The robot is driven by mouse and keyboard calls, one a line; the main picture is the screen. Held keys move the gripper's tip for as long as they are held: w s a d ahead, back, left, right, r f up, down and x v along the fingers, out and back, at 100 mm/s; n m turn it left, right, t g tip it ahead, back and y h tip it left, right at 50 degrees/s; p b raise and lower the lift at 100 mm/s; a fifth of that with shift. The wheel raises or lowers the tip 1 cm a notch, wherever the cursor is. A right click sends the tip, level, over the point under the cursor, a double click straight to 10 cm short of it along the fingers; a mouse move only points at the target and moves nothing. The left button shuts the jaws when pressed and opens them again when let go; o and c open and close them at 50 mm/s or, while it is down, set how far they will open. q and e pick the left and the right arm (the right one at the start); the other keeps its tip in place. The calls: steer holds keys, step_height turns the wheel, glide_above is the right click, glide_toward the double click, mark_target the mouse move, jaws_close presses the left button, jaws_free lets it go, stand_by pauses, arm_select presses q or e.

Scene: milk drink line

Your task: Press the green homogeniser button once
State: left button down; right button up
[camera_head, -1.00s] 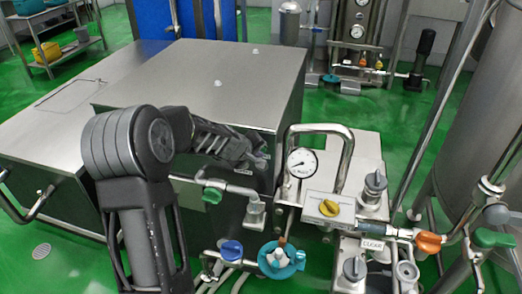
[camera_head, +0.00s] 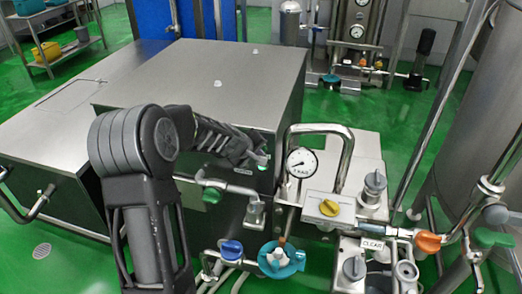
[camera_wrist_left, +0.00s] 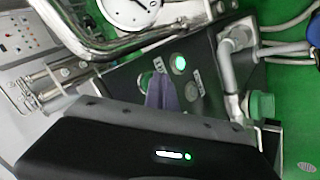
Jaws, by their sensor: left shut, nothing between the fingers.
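The green button (camera_wrist_left: 180,63) is lit and sits on a dark panel in the left wrist view, with a small white label beside it. A dull button (camera_wrist_left: 191,90) is lower on the same panel. My left gripper (camera_wrist_left: 163,92) is shut and empty, its fingertips in front of the panel, close to the green button and left of it. I cannot tell whether they touch the panel. In the head view my left gripper (camera_head: 254,158) is at the front right side of the large steel cabinet (camera_head: 215,80). My right gripper is out of view.
A pressure gauge (camera_head: 302,163) and a bent steel pipe (camera_head: 346,160) stand right of the gripper. A green-handled valve (camera_head: 211,195) is below it, with blue (camera_head: 231,250) and teal (camera_head: 281,261) valves lower. A yellow knob (camera_head: 329,208) is farther right.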

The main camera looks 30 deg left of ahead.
arm_select(q)
steer(key=shift+s, duration=0.15)
steer(key=shift+s+d+b, duration=0.25)
steer(key=shift+s+b, duration=0.1)
steer(key=shift+s, duration=0.3)
steer(key=s, duration=0.1)
steer(key=s+d+b, duration=0.1)
steer(key=s, duration=0.2)
steer(key=shift+s+d, duration=0.35)
stand_by(0.8)
